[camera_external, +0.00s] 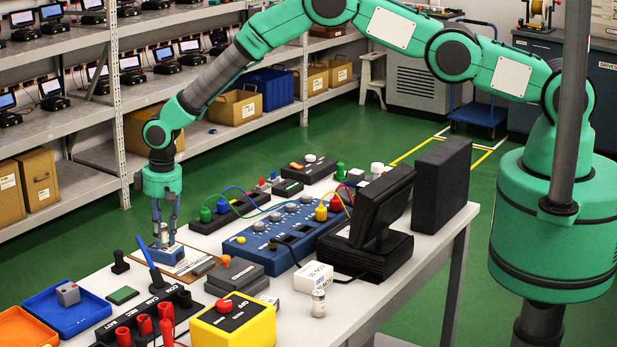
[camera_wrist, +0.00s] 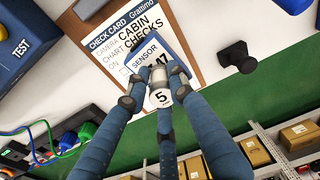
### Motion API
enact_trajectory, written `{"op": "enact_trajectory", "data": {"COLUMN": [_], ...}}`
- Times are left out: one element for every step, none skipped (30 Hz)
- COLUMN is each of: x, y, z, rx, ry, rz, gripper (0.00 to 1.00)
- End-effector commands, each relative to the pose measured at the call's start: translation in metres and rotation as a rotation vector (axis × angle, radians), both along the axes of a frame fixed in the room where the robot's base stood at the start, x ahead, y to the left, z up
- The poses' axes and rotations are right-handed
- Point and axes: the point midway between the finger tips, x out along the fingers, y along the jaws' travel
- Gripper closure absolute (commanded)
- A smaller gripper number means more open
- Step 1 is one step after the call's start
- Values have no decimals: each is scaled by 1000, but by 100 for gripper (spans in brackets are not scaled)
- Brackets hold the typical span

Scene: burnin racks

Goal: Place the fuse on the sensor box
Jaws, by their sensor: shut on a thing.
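My gripper (camera_external: 164,222) points down over the sensor box (camera_external: 156,256), a blue box with a white label, near the table's left edge. Its fingers are shut on the fuse (camera_external: 164,238), a small pale cylinder. In the wrist view my gripper (camera_wrist: 160,90) holds the fuse (camera_wrist: 180,76), with a silvery body and a round white tag marked 5. The sensor box (camera_wrist: 148,50) is right behind it, its label partly covered. The fuse is at or just above the box top; I cannot tell whether they touch.
The sensor box lies on a clipboard (camera_external: 188,262) with a check card. A black knob-like post (camera_external: 120,262) stands left of it. A blue tray (camera_external: 66,310), a yellow button box (camera_external: 235,322) and a blue test panel (camera_external: 280,235) surround the clipboard. Another small cylinder (camera_external: 318,303) stands at the front.

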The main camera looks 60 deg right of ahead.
Motion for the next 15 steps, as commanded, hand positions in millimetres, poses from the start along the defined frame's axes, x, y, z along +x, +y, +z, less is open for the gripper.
{"op": "enact_trajectory", "data": {"x": [0,0,0,0,0,0,0,0,0,0,0,0,0,0,0], "y": [0,0,0,0,0,0,0,0,0,0,0,0,0,0,0], "z": [-2,-1,-1,-1,-1,-1,-1,-1,-1,-1,-1,-1,0,0,0], "rx": [0,0,0,0,0,0,0,0,0,0,0,0,0,0,0], "ry": [1,1,1,0,0,0,0,0,0,0,0,0,0,0,0], "rz": [0,0,0,0,0,0,0,0,0,0,0,0,0,0,0], "gripper": [74,68,60,58,58,58,58,58,58,58,58,58,58,58,58]}}
